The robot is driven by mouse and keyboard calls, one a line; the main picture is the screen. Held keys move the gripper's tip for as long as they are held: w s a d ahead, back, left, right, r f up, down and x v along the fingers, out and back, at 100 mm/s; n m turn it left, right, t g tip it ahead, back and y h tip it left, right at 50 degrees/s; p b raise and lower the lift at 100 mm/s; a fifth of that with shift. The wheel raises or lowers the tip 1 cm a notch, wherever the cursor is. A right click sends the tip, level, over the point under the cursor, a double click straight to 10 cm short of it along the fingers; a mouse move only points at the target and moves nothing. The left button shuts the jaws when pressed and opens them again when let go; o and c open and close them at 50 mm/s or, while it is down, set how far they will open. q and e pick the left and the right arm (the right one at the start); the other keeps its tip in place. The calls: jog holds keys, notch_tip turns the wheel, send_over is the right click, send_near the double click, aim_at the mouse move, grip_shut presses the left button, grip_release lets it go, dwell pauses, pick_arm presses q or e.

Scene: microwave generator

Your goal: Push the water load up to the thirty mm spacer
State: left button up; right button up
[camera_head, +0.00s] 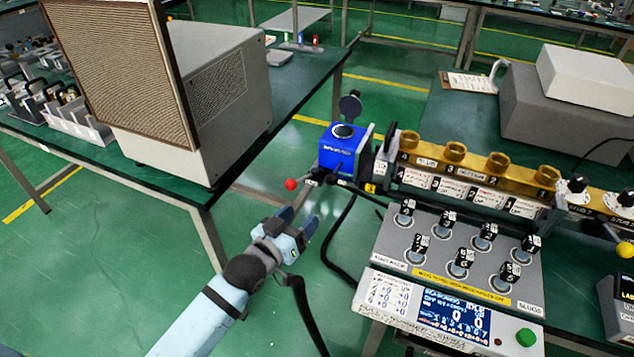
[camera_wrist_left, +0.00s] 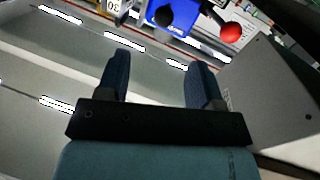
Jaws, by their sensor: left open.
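The water load appears to be the blue box (camera_head: 342,149) at the left end of the brass waveguide row (camera_head: 470,163); the blue box also shows at the top of the left wrist view (camera_wrist_left: 174,14). A red ball knob (camera_head: 291,184) sticks out to its lower left, and it shows in the left wrist view (camera_wrist_left: 231,32). A grey flange plate (camera_head: 384,160) stands just right of the box. My left gripper (camera_head: 301,226) is open and empty, below and left of the box, apart from the knob. My right gripper is out of view.
A panel of black-topped slugs (camera_head: 458,247) and a control box with a display (camera_head: 450,312) lie in front of the row. A large grey cabinet (camera_head: 225,90) stands on the left bench. A black hose (camera_head: 338,245) hangs below the box.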

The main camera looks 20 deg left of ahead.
aim_at(332, 184)
pick_arm(q)
jog(key=x, duration=0.4)
jog(key=b+x, duration=0.1)
jog(key=x, duration=0.4)
jog(key=b+x, duration=0.1)
jog(key=x, duration=0.4)
jog(key=shift+w+a+r, duration=0.2)
jog(key=shift+w+a, duration=0.1)
jog(key=shift+w, duration=0.05)
grip_shut()
jog(key=shift+d+p, duration=0.4)
jog(key=shift+d, duration=0.1)
jog(key=d, duration=0.3)
jog(key=shift+s+d+p, duration=0.1)
jog(key=shift+d+p, duration=0.05)
jog(key=shift+p, duration=0.25)
grip_release()
